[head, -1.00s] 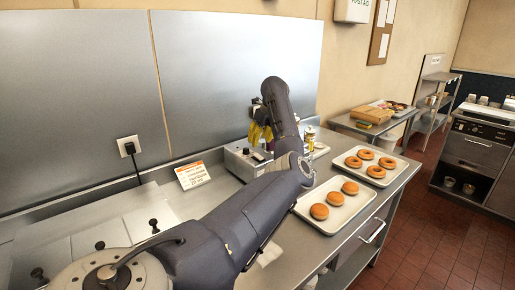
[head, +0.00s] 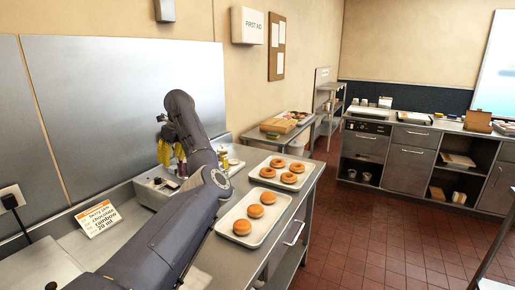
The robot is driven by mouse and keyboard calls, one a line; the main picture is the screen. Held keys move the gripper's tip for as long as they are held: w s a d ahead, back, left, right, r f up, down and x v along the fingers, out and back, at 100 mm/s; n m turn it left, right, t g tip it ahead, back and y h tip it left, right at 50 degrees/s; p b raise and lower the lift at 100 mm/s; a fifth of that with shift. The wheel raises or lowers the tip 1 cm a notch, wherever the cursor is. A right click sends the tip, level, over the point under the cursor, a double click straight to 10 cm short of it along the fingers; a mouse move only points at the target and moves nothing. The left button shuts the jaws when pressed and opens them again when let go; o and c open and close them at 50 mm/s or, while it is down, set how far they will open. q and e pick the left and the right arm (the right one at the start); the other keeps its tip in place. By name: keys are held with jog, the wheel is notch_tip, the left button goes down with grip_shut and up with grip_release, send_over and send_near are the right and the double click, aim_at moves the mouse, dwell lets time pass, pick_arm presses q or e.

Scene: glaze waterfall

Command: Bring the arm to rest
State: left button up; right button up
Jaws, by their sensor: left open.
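My left arm comes in from the lower left, bends at an elbow over the counter and rises to a dark upper link. My left gripper (head: 169,154), with yellow fingers, hangs at the far side of that link, small and partly hidden. It is open, and I see nothing held in it. It is above or just behind a pale box-shaped device (head: 157,188) on the steel counter (head: 122,222); I cannot tell if they touch. My right gripper is not in view.
A front tray (head: 233,244) holds three donuts; a tray (head: 302,186) behind it holds several. A white-orange sign (head: 98,218) and small bottles (head: 229,154) stand on the counter. A side table (head: 272,136) holds boxes. Tiled floor (head: 355,240) is clear to the right.

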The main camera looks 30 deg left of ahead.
aim_at(168, 182)
pick_arm(q)
jog(key=x, duration=1.1)
jog(key=shift+a+f, duration=0.1)
jog(key=shift+f, duration=0.05)
jog(key=v, duration=1.1)
jog(key=x, duration=1.1)
jog(key=shift+a, duration=0.15)
jog(key=shift+w+f+h, duration=0.1)
jog(key=shift+h, duration=0.8)
jog(key=shift+a+f+h, duration=0.15)
jog(key=shift+h, duration=0.25)
jog(key=shift+a+h, duration=0.15)
jog(key=shift+h, duration=0.25)
jog(key=shift+f+h, duration=0.1)
jog(key=shift+h, duration=0.2)
